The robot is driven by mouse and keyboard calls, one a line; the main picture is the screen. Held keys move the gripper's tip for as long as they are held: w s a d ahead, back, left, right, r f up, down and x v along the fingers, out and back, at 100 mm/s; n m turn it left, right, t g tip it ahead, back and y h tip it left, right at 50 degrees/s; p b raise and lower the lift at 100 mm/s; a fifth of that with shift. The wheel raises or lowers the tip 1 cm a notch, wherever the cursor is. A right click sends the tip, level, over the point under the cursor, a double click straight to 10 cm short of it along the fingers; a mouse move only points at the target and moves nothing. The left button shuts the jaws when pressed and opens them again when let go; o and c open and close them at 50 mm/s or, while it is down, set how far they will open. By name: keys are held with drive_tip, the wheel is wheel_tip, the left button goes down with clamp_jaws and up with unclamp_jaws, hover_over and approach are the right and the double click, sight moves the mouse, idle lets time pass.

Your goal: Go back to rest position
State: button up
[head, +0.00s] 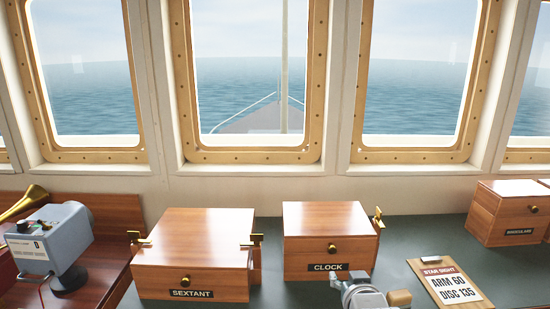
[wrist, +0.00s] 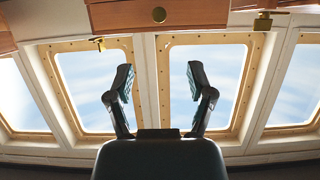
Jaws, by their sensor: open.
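My gripper (wrist: 160,92) shows in the wrist view with its two dark fingers spread wide and nothing between them. Windows fill the space behind the fingers. The wrist picture appears upside down, with a wooden box (wrist: 165,12) and its brass knob at the top, apart from the fingers. In the head view the gripper's fingers cannot be made out. A grey metal piece (head: 362,293) with a tan, rounded end shows at the bottom edge, in front of the clock box; I cannot tell whether it is part of my arm.
The sextant box (head: 195,240) and clock box (head: 328,222) stand shut on the green counter (head: 425,235). A clipboard (head: 450,283) reads "ARM 60, DISC 135". Another wooden box (head: 512,210) is at right. A grey lamp-like device (head: 50,240) and brass horn stand left.

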drive_tip(key=s+r+g, duration=0.1)
drive_tip(key=s+g, duration=0.7)
drive_tip(key=s, duration=1.3)
drive_tip(key=shift+s+r, duration=0.25)
